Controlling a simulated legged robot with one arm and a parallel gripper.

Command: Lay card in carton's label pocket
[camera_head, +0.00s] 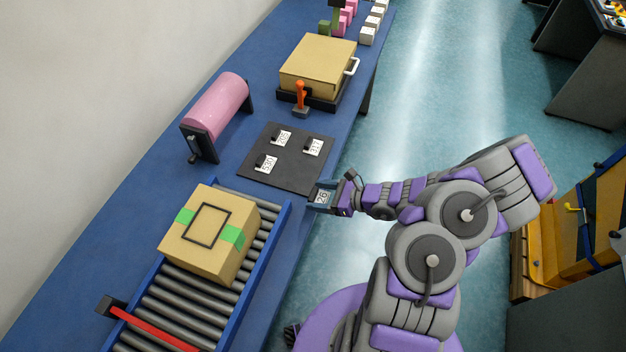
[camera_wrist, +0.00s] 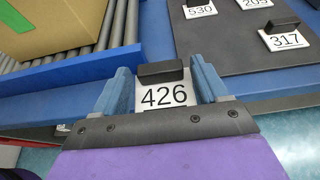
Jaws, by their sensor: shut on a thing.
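My gripper (camera_head: 322,196) is shut on a white card marked 426, which has a black grip block on it. In the wrist view the card (camera_wrist: 163,95) sits between the two blue fingers of my gripper (camera_wrist: 164,88). The gripper is at the table's right edge, beside the front right corner of the dark mat. The carton (camera_head: 232,266) stands on the roller conveyor to the left of my gripper. On its top is a black rectangular frame (camera_head: 186,234), the label pocket, between green tape strips. The carton's corner also shows in the wrist view (camera_wrist: 50,22).
The roller conveyor (camera_head: 172,299) has blue side rails and a red bar (camera_head: 160,331). A pink roll (camera_head: 217,108) and a second box (camera_head: 317,64) with an orange lever stand farther back.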

